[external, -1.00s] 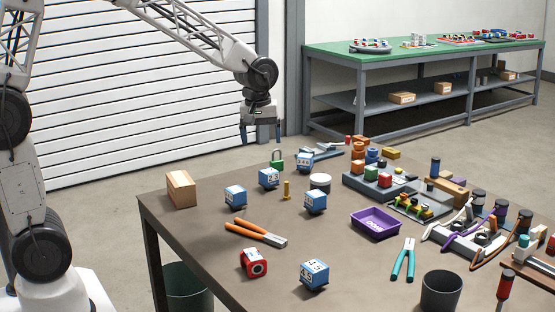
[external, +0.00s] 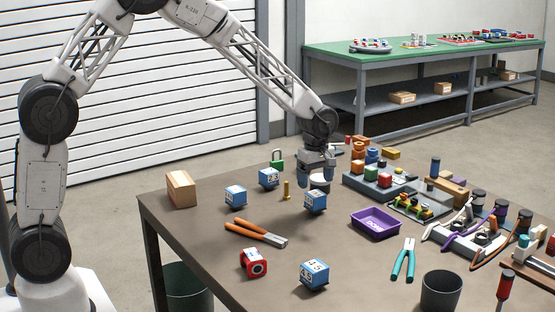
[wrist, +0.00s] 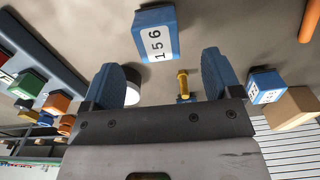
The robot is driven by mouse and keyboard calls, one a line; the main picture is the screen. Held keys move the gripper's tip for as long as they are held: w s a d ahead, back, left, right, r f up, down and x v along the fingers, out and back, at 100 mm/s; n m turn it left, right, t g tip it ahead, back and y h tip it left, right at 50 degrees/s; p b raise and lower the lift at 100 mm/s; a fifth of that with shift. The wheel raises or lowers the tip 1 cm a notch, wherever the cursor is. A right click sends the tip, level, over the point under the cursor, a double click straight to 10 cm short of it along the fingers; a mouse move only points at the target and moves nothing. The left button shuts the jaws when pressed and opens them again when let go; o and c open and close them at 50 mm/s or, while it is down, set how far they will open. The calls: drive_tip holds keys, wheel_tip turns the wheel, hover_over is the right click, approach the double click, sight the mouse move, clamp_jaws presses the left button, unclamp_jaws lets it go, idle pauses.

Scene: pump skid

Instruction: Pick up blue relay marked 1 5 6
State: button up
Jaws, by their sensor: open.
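The blue relay marked 1 5 6 (wrist: 155,36) shows at the top of the wrist view, its white label facing the camera. In the external view it appears to be the blue cube (external: 315,202) just in front of my gripper. My gripper (external: 315,179) is open and empty, pointing down behind the relay and apart from it. In the wrist view my gripper's two blue fingers (wrist: 168,75) are spread wide, with the relay beyond their tips. A brass bolt (wrist: 183,82) shows between the fingers.
Other blue relays stand to the left (external: 235,197), behind (external: 269,178) and in front (external: 314,273). A white roll (external: 320,182) is close beside my gripper. Bare tabletop surrounds the relay.

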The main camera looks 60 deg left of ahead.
sight(316, 193)
idle(0.3)
drive_tip(key=shift+f, duration=1.3)
drive_tip(key=shift+w+f, duration=0.15)
drive_tip(key=shift+f, duration=2.5)
drive_tip(key=c, duration=1.1)
